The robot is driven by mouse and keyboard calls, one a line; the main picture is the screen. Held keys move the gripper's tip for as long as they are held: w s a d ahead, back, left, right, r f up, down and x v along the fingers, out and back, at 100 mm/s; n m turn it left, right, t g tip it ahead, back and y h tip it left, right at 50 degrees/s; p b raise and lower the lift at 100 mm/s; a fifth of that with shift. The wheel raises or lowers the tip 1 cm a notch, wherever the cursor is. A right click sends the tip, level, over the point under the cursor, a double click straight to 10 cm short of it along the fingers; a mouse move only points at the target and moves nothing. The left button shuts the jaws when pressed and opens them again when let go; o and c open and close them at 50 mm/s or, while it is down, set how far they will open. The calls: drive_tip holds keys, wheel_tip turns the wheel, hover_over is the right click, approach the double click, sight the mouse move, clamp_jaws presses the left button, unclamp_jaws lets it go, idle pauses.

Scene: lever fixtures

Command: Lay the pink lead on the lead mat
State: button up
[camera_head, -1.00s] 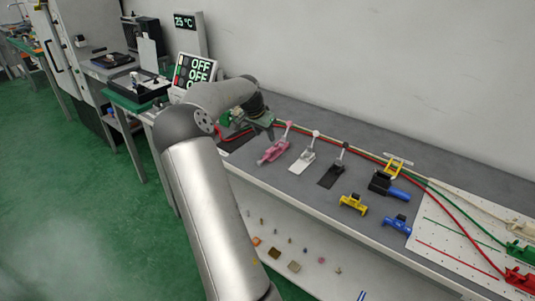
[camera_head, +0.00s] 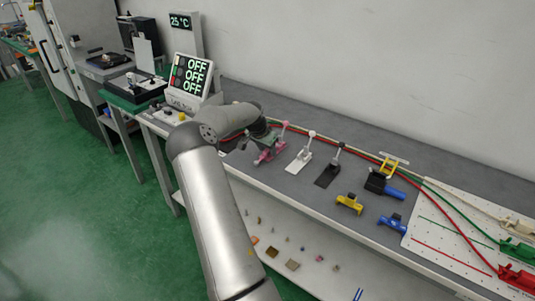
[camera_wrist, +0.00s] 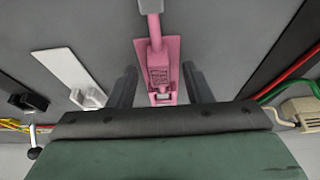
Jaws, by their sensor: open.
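I see no loose pink lead. The pink thing in view is a lever fixture (camera_head: 284,133), a plate with an upright handle on the bench, partly hidden by my gripper. In the wrist view the pink fixture (camera_wrist: 158,60) lies between my two finger tips. My gripper (camera_wrist: 160,72) is open around it, with a finger on each side and a gap to each; it also shows in the head view (camera_head: 264,148). A dark mat (camera_head: 229,144) lies left of my gripper, partly hidden; I cannot tell whether it is the lead mat. A dark surface also shows at right in the wrist view.
White (camera_head: 302,158) and black (camera_head: 329,174) lever fixtures stand to the right. Yellow (camera_head: 349,204) and blue (camera_head: 392,221) clamps lie farther right. Red, green and cream leads run along the bench back to a white pegboard (camera_head: 430,236). A display panel (camera_head: 190,76) reads OFF.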

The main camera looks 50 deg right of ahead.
clamp_jaws()
drive_tip(key=shift+r, duration=0.15)
